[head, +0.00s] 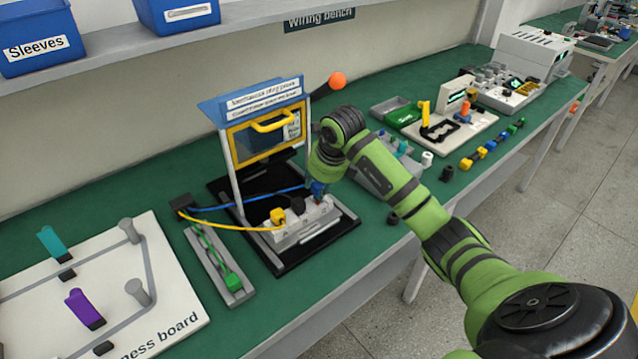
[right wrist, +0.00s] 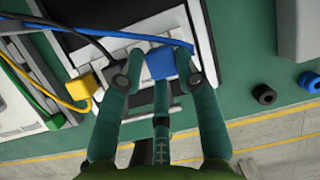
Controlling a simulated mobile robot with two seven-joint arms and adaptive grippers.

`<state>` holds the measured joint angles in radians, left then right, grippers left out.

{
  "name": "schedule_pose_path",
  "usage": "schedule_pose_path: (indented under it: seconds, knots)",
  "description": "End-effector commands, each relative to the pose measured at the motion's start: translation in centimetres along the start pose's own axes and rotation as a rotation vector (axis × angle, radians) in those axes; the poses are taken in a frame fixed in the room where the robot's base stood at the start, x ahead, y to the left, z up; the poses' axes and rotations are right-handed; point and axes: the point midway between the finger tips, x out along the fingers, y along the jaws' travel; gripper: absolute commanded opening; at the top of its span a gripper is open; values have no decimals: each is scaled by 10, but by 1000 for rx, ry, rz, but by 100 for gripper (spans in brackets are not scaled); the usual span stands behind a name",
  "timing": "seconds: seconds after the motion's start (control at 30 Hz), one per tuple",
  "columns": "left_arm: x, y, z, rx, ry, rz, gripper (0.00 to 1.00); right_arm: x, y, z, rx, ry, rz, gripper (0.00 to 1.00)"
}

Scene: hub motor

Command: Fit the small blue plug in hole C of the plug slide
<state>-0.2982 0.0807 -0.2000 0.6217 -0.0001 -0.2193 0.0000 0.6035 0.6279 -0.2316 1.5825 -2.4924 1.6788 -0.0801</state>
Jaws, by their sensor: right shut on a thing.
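The small blue plug (right wrist: 160,63), with a blue cable (head: 240,203), is between the fingertips of my right gripper (right wrist: 165,68), which is shut on it. In the head view the right gripper (head: 318,188) is over the right end of the pale plug slide (head: 300,226). A yellow plug (head: 278,215) stands at the slide's left end and a black one (head: 297,205) beside it. The gripper hides the right-hand hole, so I cannot tell whether the blue plug is above it or in it. Hole letters are unreadable. My left gripper is out of view.
A frame with a raised yellow-edged guard (head: 262,135) stands behind the slide on a black base (head: 335,235). A green plug (head: 233,281) lies in a grey tray on the left. Black round parts (right wrist: 264,94) lie on the green bench to the right.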

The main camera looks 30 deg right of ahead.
Motion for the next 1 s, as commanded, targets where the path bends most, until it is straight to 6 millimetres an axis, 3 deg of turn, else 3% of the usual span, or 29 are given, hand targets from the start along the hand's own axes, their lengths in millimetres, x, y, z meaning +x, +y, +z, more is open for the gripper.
schedule_pose_path:
  seconds: [1.0]
  knots:
    - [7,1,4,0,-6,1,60,8,1,-3,0,0,0,9]
